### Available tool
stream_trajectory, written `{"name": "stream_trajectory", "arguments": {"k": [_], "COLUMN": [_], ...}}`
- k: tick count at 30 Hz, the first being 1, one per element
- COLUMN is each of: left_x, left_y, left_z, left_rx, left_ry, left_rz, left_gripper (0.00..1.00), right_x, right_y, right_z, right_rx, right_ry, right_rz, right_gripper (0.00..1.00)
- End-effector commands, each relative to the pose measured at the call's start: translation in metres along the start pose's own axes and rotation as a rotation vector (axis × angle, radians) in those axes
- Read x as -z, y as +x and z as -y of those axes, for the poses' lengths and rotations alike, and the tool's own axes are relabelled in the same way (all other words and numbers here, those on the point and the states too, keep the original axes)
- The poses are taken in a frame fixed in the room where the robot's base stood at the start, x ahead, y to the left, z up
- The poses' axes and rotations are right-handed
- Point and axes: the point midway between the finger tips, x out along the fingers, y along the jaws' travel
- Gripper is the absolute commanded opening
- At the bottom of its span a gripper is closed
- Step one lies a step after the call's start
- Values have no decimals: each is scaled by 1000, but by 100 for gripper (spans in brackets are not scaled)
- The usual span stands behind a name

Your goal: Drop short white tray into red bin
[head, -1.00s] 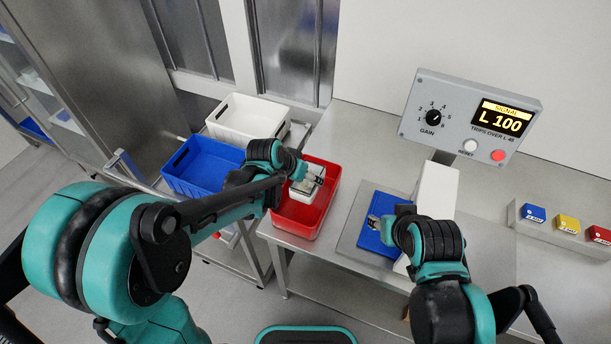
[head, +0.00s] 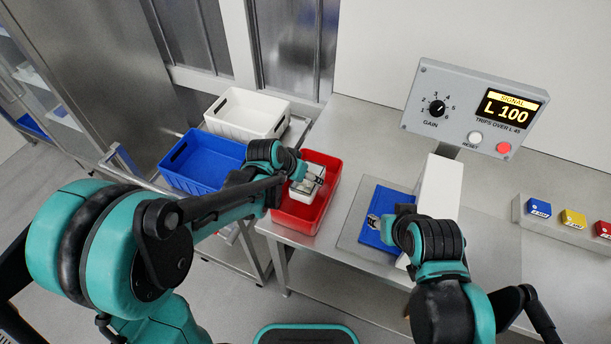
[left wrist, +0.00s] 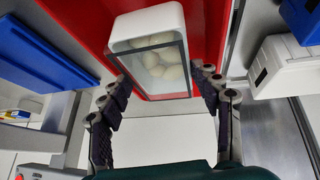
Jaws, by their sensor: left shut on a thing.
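A short white tray (left wrist: 147,28) with a clear, dark-edged window shows several pale round pasta pieces in the left wrist view. My left gripper (left wrist: 160,75) is shut on it, one finger at each side. In the head view the white tray (head: 306,187) is at my left gripper (head: 301,178), within the outline of the red bin (head: 330,172). I cannot tell whether the tray touches the bin's floor.
A blue bin (head: 182,178) and a white bin (head: 262,104) stand on a cart left of the red bin. The blue plate (head: 379,200) lies on a grey pad.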

Motion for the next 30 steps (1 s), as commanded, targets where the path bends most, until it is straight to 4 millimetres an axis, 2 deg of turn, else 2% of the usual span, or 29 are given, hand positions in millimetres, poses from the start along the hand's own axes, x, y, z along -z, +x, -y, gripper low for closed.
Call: {"name": "stream_trajectory", "arguments": {"k": [14, 30], "left_x": [0, -8], "left_y": [1, 13], "left_z": [0, 2], "left_rx": [0, 0], "left_ry": [0, 0], "left_rz": [0, 0], "left_gripper": [6, 6], "right_x": [0, -8], "right_y": [1, 11], "right_z": [0, 0], "right_rx": [0, 0], "right_ry": [0, 0], "right_rz": [0, 0], "right_gripper": [40, 40]}}
